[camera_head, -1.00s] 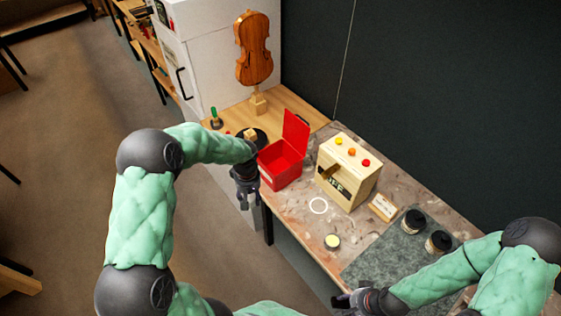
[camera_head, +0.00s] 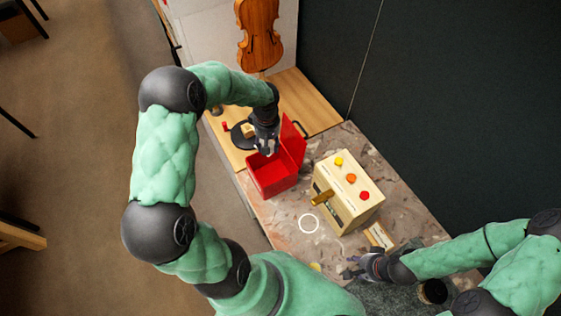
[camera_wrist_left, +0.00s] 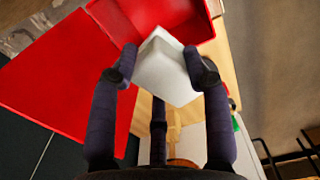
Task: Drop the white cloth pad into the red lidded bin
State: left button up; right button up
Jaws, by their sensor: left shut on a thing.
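The white cloth pad (camera_wrist_left: 165,68) is pinched between the fingertips of my left gripper (camera_wrist_left: 162,68) in the left wrist view. In the head view my left gripper (camera_head: 266,148) is over the back of the red bin (camera_head: 272,179), near its lid. The pad is hard to make out there. The bin's lid (camera_head: 293,141) stands open, and its inside also shows in the left wrist view (camera_wrist_left: 180,18). My right gripper (camera_head: 356,268) is empty over the front of the bench, its fingers apart.
A wooden box (camera_head: 347,192) with coloured buttons stands right of the bin. A white ring (camera_head: 309,224) lies on the bench in front of it. A violin body (camera_head: 258,32) stands behind. A dark jar (camera_head: 434,291) is near the right arm.

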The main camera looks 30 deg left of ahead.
pick_arm(q)
jog(key=shift+s+f+b, duration=0.15)
jog(key=shift+f+b, duration=0.2)
jog(key=shift+f, duration=0.2)
pick_arm(e)
jog(key=shift+s+f, duration=0.2)
jog(key=shift+f, duration=0.1)
jog(key=shift+w+f+b, duration=0.1)
jog(key=shift+f+b, duration=1.15)
pick_arm(q)
notch_tip(320, 180, down, 5)
jog(key=shift+r, duration=0.1)
jog(key=o, duration=1.3)
jog(key=shift+r, duration=0.1)
notch_tip(320, 180, up, 12)
jog(key=shift+f, duration=0.1)
